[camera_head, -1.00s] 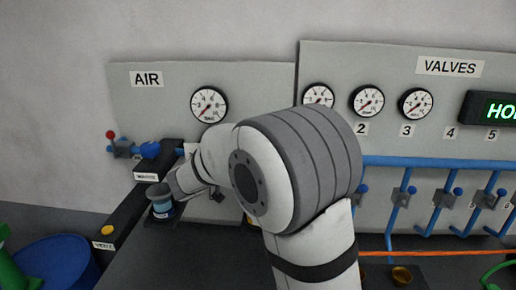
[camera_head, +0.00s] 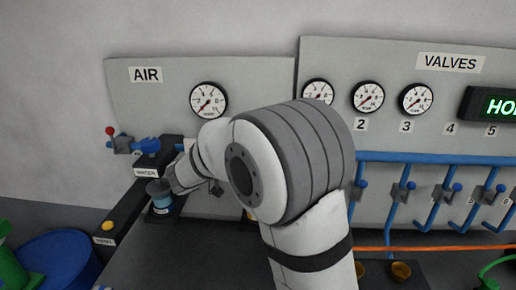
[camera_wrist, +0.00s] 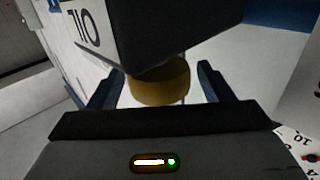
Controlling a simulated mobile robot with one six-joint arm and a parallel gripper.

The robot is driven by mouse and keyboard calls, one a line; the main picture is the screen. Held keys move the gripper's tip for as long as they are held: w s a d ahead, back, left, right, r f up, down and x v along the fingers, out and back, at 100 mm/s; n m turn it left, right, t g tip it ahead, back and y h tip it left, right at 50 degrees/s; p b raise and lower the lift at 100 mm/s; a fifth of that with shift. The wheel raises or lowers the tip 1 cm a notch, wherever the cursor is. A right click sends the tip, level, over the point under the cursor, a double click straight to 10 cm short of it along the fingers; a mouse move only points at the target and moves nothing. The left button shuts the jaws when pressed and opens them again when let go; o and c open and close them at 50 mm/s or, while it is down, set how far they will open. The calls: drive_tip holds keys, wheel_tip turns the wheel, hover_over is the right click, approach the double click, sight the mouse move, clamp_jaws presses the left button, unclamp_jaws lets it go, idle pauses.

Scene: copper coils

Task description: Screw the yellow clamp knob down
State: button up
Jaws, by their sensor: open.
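The yellow clamp knob (camera_wrist: 160,82) is a short round yellow piece in the middle of the wrist view, against a large dark block (camera_wrist: 150,30) that covers part of it. My gripper (camera_wrist: 158,88) is open, with one dark blue finger on either side of the knob. Gaps show between the knob and both fingers, and nothing is gripped. In the head view my wrist points to the back left near a can with a blue label, and the clamp knob cannot be made out there.
The blue-labelled can (camera_head: 160,198) stands close to my wrist. A black box with a yellow button (camera_head: 108,226) is at left, above a blue drum (camera_head: 55,262). The AIR panel (camera_head: 255,100) stands behind, with blue valve pipes (camera_head: 430,159) at right. Dark bench is open in front.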

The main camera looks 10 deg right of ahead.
drive_tip(key=b+v, duration=0.1)
drive_tip(key=v, duration=0.6)
drive_tip(key=shift+s+a+b, duration=0.25)
drive_tip(key=shift+a+b, duration=0.1)
